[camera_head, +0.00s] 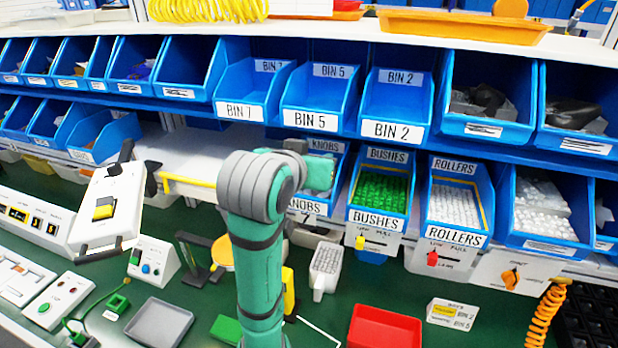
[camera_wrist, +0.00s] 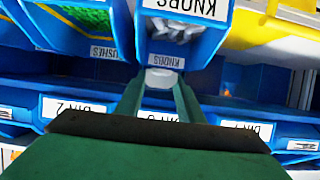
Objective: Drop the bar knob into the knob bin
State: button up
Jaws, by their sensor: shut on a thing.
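The knob bin (camera_head: 308,207) is a blue bin labelled KNOBS in the lower row, partly hidden by my arm in the head view. In the wrist view, which is upside down, the knob bin (camera_wrist: 190,52) has pale pieces inside. My gripper (camera_wrist: 162,86) is shut on a small whitish piece, the bar knob (camera_wrist: 163,76), between its fingertips. The fingers point toward the knob bin, and the knob appears just in front of its rear label edge. In the head view my gripper (camera_head: 321,172) is over the bin's opening, and the knob is hidden.
The bushes bin (camera_head: 378,213), holding green pieces, and the rollers bin (camera_head: 457,237) stand to the right. Bins 7, 5 and 2 (camera_head: 322,121) form a row above. A white shelf with a yellow edge (camera_head: 190,190) is to the left. A red tray (camera_head: 385,328) lies on the green bench.

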aim_at(310, 194)
jog(key=w+f, duration=0.2)
jog(key=f, duration=0.1)
jog(key=shift+w+a+f, duration=0.25)
jog(key=shift+w+a, duration=0.15)
jog(key=f, duration=0.3)
jog(key=shift+w+a, duration=0.1)
jog(key=shift+w, duration=0.25)
jog(key=shift+f, duration=0.3)
jog(key=shift+f, duration=0.65)
jog(key=o, duration=1)
jog(key=shift+s, duration=0.1)
jog(key=shift+r, duration=0.15)
